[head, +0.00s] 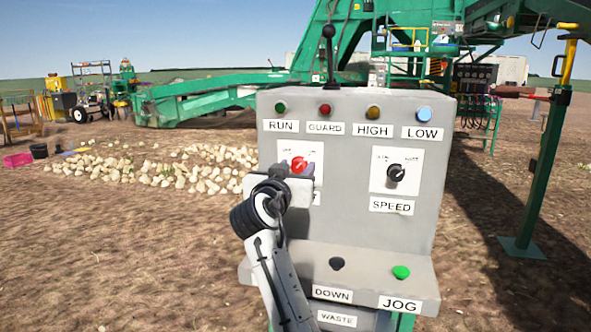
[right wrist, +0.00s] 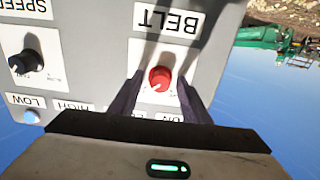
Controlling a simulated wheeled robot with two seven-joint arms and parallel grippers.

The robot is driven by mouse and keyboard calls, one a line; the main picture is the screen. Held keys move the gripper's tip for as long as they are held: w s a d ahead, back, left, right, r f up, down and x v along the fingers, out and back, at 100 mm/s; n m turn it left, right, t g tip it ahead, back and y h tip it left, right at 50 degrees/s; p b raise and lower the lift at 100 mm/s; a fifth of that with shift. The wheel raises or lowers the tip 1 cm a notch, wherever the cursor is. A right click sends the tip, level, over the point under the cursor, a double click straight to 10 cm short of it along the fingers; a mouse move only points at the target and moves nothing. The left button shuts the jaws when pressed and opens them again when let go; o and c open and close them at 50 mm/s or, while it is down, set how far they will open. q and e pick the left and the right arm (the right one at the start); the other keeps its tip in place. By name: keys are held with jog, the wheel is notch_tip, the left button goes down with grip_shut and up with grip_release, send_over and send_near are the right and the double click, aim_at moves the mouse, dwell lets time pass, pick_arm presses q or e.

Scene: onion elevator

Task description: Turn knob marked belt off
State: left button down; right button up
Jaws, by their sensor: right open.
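The grey control box (head: 345,222) stands in front of me. The red belt knob (head: 299,164) sits on a white plate at the box's upper left; my right gripper hides part of that plate and most of the label below. In the right wrist view, upside down, the red knob (right wrist: 160,78) shows beside the BELT label (right wrist: 168,22). My right gripper (head: 300,172) is open, with its dark fingers (right wrist: 160,90) on either side of the knob. Whether they touch it I cannot tell. My left gripper is not in view.
A black SPEED knob (head: 396,172) is to the right on the same panel. Several indicator lights line the top, with a black lever (head: 329,55) above. A green JOG button (head: 401,272) and a dark DOWN button (head: 336,263) sit on the lower ledge. Green machinery stands behind.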

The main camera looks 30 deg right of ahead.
jog(key=c, duration=1)
jog(key=shift+c, duration=0.2)
